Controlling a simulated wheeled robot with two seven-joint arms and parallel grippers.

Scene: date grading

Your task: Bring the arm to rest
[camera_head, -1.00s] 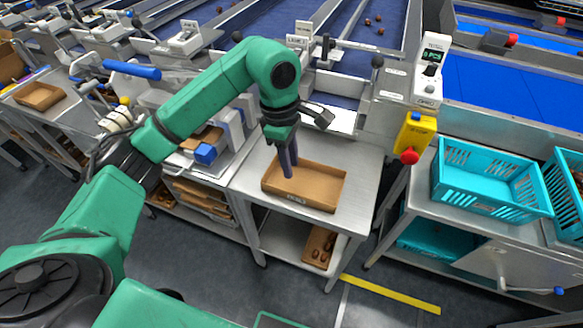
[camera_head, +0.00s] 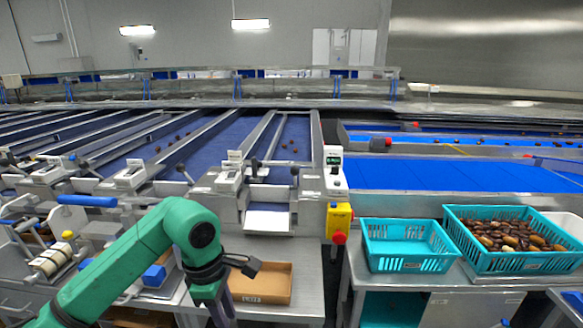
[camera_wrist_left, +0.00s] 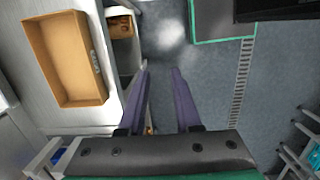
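My left arm (camera_head: 140,260) comes in from the lower left of the head view, bent at its elbow. Its left gripper (camera_head: 222,316) points down, at the front left of a brown carton (camera_head: 262,298) on a steel stand; the lower picture edge cuts off the fingertips. In the left wrist view the two purple fingers of the left gripper (camera_wrist_left: 161,70) are apart with nothing between them. The empty carton (camera_wrist_left: 98,70) lies left of them there, and grey floor shows beyond the tips. My right gripper is not in view.
An empty turquoise crate (camera_head: 405,266) and a turquoise crate full of dates (camera_head: 476,264) stand on a table at right. A yellow box with a red button (camera_head: 339,222) sits beside the carton's stand. Blue sorting belts (camera_head: 460,175) run behind.

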